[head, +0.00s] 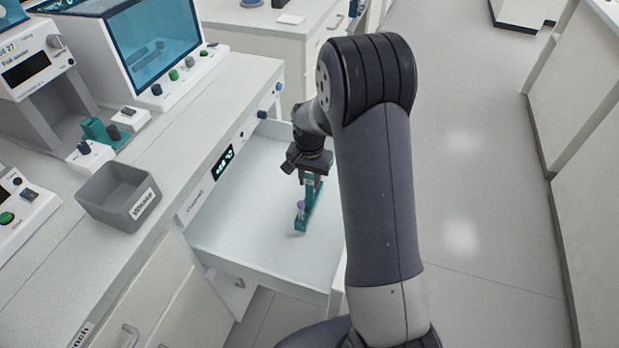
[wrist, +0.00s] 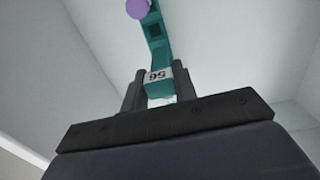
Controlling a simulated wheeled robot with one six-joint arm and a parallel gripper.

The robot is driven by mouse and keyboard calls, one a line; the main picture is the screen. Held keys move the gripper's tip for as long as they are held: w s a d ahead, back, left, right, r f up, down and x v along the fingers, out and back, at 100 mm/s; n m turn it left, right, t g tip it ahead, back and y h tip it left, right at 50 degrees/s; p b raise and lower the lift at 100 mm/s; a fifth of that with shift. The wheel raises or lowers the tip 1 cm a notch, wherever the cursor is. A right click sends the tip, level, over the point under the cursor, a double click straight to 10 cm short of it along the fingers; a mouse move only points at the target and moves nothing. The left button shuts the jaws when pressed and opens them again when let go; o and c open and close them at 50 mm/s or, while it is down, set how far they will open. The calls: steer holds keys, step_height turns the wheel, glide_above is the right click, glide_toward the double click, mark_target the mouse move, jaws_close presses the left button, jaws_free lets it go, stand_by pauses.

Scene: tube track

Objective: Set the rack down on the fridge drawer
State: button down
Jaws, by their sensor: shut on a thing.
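The teal rack (head: 308,205) is in my gripper, over the open white fridge drawer (head: 225,237). A purple-capped tube (head: 300,206) stands in the rack. My gripper (head: 314,177) is shut on the rack and points down at it. In the wrist view the rack (wrist: 155,45) runs away from between the fingers (wrist: 150,88), with a white label reading 56 near them. The purple cap (wrist: 138,8) shows at the top edge. I cannot tell whether the rack's underside touches the drawer floor.
The drawer floor around the rack is bare. A grey waste bin (head: 118,196) stands on the bench (head: 185,150) at the left, near a small teal holder (head: 103,130). A blue-windowed machine (head: 150,50) stands behind. Open floor (head: 470,180) lies at the right.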

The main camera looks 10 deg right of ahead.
steer(key=c, duration=1.1)
jaws_free()
steer(key=shift+o, duration=0.2)
step_height(320, 180, up, 11)
steer(key=shift+f+p, duration=0.15)
steer(key=shift+p, duration=0.3)
step_height(320, 180, down, 11)
steer(key=shift+r+b, duration=0.1)
steer(key=shift+b, duration=0.35)
steer(key=shift+r+p, duration=0.3)
steer(key=shift+r, duration=0.2)
